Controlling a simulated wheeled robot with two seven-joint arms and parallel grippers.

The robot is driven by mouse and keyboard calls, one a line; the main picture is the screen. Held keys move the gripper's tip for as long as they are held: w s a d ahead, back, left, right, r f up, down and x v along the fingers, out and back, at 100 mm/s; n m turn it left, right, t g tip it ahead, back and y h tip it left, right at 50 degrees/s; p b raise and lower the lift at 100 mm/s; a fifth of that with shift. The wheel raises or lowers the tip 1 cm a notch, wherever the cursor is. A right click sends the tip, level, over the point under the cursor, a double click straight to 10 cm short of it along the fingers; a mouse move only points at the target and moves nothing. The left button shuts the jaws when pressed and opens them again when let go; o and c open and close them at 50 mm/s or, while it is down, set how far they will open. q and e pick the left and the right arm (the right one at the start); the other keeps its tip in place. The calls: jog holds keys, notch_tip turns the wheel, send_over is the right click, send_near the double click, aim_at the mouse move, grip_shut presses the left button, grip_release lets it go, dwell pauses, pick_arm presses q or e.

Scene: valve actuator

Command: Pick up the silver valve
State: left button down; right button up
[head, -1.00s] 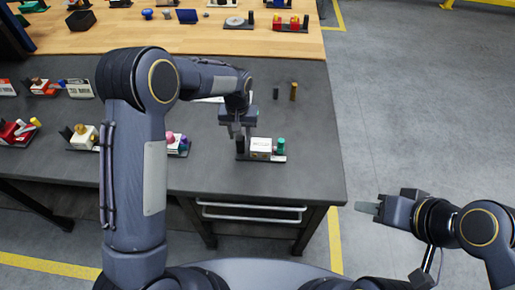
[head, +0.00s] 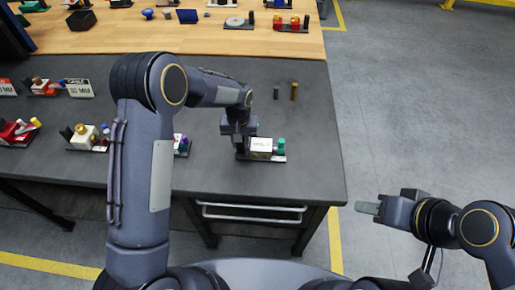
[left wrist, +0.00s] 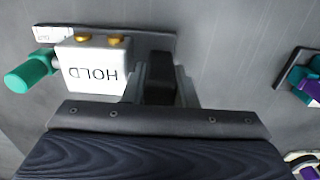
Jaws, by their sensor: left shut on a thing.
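A unit with a white HOLD block (head: 261,146) and a green cylinder (head: 281,146) lies near the right front of the grey table. In the left wrist view, its white block (left wrist: 92,72), green cylinder (left wrist: 30,70) and black upright block (left wrist: 160,75) show. My left gripper (head: 239,147) is at the unit's left end. In the left wrist view, my left gripper (left wrist: 160,85) is shut on the black block.
Similar units, such as one with a cream block (head: 85,137), lie to the left. The grey table (head: 300,170) is bare around the HOLD unit. A wooden table (head: 190,40) adjoins behind.

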pick_arm(q)
notch_tip(320, 180, up, 9)
jog(key=shift+f, duration=0.1)
notch_tip(320, 180, down, 6)
jog(key=shift+r, duration=0.25)
jog(key=shift+f, duration=1.25)
jog(key=shift+s+f, duration=0.1)
jog(key=shift+f, duration=0.5)
dwell(0.4)
